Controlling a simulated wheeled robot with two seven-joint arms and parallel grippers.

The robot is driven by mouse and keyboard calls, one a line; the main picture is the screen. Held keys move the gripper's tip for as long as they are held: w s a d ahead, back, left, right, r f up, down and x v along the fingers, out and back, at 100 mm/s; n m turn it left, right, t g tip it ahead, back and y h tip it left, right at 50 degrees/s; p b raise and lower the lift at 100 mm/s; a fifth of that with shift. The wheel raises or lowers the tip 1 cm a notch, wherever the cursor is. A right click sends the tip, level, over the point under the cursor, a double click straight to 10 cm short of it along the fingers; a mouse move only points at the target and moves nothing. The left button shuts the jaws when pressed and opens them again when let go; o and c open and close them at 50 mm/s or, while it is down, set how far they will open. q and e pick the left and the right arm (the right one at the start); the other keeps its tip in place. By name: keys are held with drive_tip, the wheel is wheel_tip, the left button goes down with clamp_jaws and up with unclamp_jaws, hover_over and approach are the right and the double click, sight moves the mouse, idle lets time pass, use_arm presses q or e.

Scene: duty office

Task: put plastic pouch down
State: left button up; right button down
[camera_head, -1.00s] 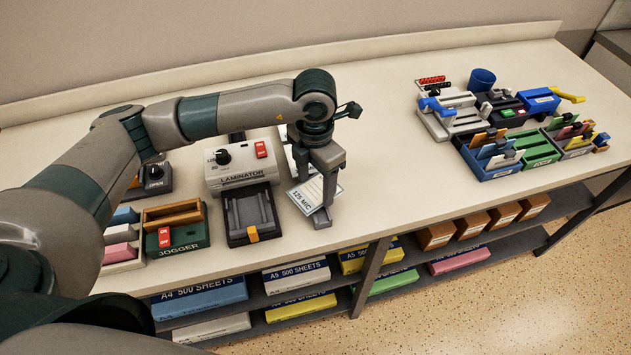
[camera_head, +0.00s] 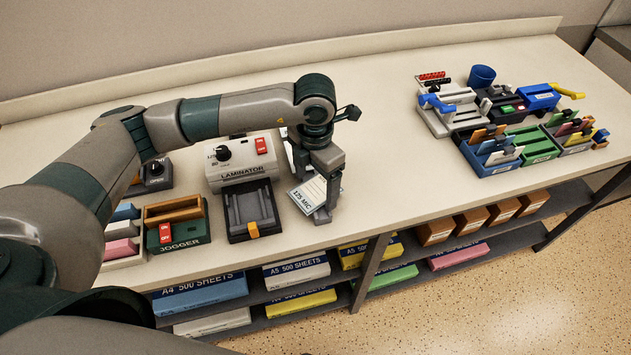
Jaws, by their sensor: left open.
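The plastic pouch (camera_head: 305,197) is a flat white sheet with a blue band and the print "125 MIC". It lies at the right of the laminator, near the front of the counter. My left gripper (camera_head: 323,212) is open and points down at the pouch's right side. The gripper and wrist hide part of the pouch. Whether the fingers touch it, I cannot tell. My right gripper is not in view.
The laminator (camera_head: 240,160) with its dark tray (camera_head: 250,212) stands left of the pouch. The jogger (camera_head: 178,224) is farther left. Coloured bins (camera_head: 492,166) and a blue cup (camera_head: 481,76) stand at the right. The counter (camera_head: 400,165) between is clear.

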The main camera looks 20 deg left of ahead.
sight(316, 191)
use_arm(q)
drive_tip(key=shift+r, duration=0.2)
drive_tip(key=shift+r, duration=0.35)
wheel_tip(316, 191, up, 11)
drive_tip(key=b, duration=0.4)
drive_tip(key=shift+b, duration=0.35)
drive_tip(key=shift+r, duration=0.1)
drive_tip(key=shift+r, duration=0.1)
